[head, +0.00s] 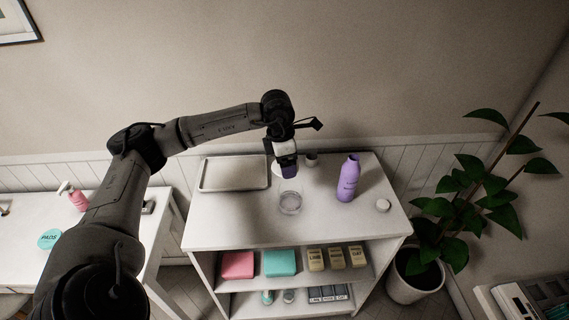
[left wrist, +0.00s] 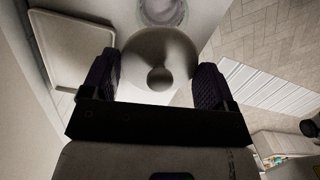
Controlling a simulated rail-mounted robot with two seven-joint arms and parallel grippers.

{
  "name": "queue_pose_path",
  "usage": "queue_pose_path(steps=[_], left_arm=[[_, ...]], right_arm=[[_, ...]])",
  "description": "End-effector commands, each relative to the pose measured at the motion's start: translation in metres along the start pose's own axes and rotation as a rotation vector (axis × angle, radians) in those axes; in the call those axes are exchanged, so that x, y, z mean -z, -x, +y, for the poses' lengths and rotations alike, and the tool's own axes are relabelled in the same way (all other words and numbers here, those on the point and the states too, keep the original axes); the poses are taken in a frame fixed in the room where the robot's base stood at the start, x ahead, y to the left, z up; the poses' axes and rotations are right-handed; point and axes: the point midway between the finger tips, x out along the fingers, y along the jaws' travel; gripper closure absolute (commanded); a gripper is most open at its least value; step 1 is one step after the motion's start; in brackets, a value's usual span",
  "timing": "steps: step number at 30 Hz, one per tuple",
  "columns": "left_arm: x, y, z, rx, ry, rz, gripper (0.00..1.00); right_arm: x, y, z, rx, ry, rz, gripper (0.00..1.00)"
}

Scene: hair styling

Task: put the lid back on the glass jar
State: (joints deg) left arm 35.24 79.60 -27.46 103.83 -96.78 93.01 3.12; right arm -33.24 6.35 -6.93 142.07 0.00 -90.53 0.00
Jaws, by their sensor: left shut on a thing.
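The glass jar (head: 290,203) stands open on the white shelf top, near its middle. Part of its round rim also shows at the top of the left wrist view (left wrist: 163,8). My left gripper (head: 287,172) is above the shelf top, just behind the jar in the head view. It is shut on the lid (left wrist: 160,48), a pale round disc with a ball knob, which sits between the two dark fingers in the left wrist view. The knob faces the wrist camera. In the head view the lid is mostly hidden by the gripper. My right gripper is not in view.
A tray (head: 235,174) lies to the left on the shelf top. The shelf top in front of the tray is clear.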

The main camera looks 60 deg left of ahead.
Motion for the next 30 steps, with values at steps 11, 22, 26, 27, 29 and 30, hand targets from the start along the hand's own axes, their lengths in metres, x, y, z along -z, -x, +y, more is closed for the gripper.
queue_pose_path(steps=[11,22,26,27,29,30], left_arm=[[-0.011,-0.005,-0.003,0.0,-0.011,0.0,0.42],[-0.008,-0.028,-0.003,0.0,-0.011,0.002,0.42],[-0.006,-0.04,-0.003,0.0,-0.011,0.001,0.42],[-0.006,-0.043,-0.003,0.0,-0.011,0.001,0.42],[-0.005,-0.049,-0.003,0.0,-0.011,0.001,0.42],[-0.005,-0.052,-0.003,0.0,-0.011,0.001,0.42]], right_arm=[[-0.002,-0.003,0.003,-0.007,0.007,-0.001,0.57],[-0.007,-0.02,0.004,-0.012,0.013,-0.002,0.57],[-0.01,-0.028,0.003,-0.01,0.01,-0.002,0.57],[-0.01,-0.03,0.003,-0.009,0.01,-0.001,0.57],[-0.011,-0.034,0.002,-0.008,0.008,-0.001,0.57],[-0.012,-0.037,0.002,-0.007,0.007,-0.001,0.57]])
